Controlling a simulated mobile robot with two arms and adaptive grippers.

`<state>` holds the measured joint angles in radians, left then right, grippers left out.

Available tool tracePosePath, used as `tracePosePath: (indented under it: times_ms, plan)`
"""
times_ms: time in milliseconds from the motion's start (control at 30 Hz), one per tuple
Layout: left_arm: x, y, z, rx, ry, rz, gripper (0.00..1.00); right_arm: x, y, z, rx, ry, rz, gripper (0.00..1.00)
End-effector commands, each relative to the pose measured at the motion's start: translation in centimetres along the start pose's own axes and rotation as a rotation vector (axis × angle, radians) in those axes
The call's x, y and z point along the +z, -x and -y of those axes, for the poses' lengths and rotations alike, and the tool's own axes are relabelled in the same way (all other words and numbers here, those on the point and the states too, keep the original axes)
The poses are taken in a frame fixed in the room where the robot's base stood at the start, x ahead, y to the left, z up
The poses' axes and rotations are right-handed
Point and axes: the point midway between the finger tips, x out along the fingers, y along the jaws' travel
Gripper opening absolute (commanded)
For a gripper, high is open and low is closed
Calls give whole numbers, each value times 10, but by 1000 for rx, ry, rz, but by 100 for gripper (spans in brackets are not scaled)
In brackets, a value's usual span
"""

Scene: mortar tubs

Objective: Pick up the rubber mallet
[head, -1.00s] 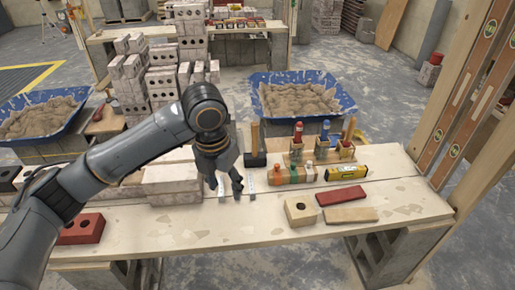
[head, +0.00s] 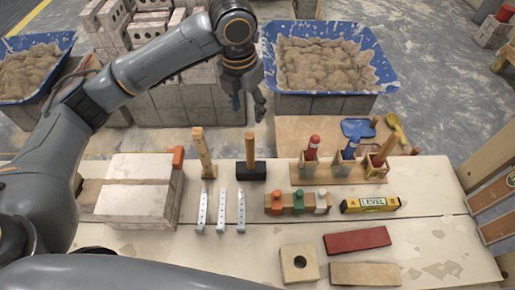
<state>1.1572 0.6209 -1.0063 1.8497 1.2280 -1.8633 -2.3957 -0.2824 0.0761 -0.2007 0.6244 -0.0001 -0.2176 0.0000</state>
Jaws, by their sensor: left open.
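The rubber mallet (head: 251,171) stands on its black head near the back of the workbench, with its wooden handle pointing up. My left gripper (head: 248,106) hangs fingers down above and behind the mallet in the head view, in front of the grey blocks and the blue tub. Its fingers are apart with nothing between them. It appears clear of the mallet handle, with a gap between. My right gripper is not in view.
Another upright wooden handle (head: 203,152) stands left of the mallet. Three metal strips (head: 221,211) lie in front. Pale blocks (head: 135,190) sit left. A blue tub (head: 385,68) stands behind.

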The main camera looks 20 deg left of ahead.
Motion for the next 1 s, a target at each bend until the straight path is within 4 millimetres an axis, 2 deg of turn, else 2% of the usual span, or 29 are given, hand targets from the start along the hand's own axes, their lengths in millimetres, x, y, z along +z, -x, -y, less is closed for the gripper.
tracePosePath:
  times_ms: [100, 267, 433, 733, 1000]
  plan:
    - [-1, -8, 0, -1, 0, -4, 51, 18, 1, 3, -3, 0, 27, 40]
    - [-1, -38, 0, -1, 2, -5, 51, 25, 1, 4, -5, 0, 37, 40]
    - [-1, -69, 0, -1, 2, -4, 51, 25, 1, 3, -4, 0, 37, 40]
    - [-2, -94, -2, 0, 0, -2, 51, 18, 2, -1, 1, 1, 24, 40]
    - [-7, -132, -5, 0, 1, -2, 51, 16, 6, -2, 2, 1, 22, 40]
